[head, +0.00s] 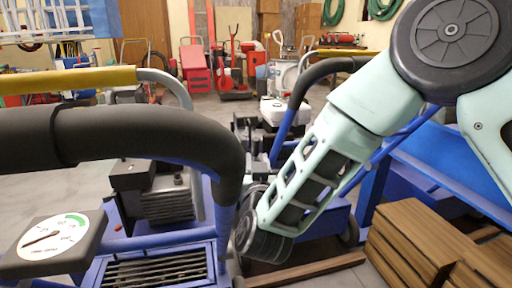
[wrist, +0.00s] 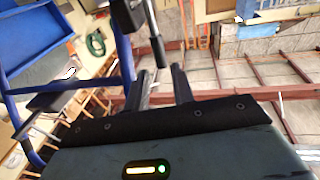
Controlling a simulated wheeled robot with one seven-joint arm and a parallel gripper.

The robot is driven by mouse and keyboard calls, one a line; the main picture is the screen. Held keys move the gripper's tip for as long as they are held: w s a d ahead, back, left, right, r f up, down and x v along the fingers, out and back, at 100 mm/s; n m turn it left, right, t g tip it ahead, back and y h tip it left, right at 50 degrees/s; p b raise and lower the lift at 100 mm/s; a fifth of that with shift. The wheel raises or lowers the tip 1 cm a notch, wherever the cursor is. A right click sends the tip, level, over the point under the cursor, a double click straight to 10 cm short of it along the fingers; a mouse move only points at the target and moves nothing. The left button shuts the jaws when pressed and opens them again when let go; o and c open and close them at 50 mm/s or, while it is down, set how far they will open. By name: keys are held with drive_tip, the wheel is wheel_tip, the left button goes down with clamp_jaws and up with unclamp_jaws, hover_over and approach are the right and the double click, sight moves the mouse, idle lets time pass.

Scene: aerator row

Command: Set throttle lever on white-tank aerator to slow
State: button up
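In the head view, an aerator with a white tank (head: 285,110) and dark engine parts stands in the middle, partly behind a dark curved handle. I cannot pick out its throttle lever or slow mark there. My arm comes down from the upper right, and its end hides my gripper. In the wrist view, my gripper (wrist: 161,82) shows two dark fingers with a gap between them. A dark rod (wrist: 154,35) reaches down from the top edge toward that gap. I cannot tell whether it is the throttle lever or whether it touches a finger.
A nearer blue machine with a thick black handle (head: 130,135) and a round dial (head: 52,236) fills the left. A yellow bar (head: 68,79) crosses the upper left. Grey floor is open toward the back.

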drive_tip(key=shift+s+d+f, duration=0.1)
drive_tip(key=shift+s+f, duration=0.05)
drive_tip(key=shift+s, duration=0.95)
drive_tip(key=shift+s+d+f, duration=0.1)
drive_tip(key=shift+s+f, duration=0.05)
drive_tip(key=shift+s, duration=0.9)
drive_tip(key=c, duration=0.3)
drive_tip(key=shift+d+n+p, duration=0.15)
drive_tip(key=shift+n+p, duration=0.25)
drive_tip(key=shift+p, duration=0.2)
clamp_jaws()
drive_tip(key=n+g+y+p, duration=0.2)
drive_tip(key=n+y+p, duration=0.65)
drive_tip(key=n, duration=1.35)
approach(258, 149)
drive_tip(key=shift+h, duration=0.55)
drive_tip(key=x, duration=0.4)
drive_tip(key=b+x, duration=0.1)
drive_tip(key=x, duration=0.1)
drive_tip(key=shift+w+a+r, duration=0.15)
drive_tip(key=shift+a+r, duration=0.15)
drive_tip(key=shift+a, duration=0.1)
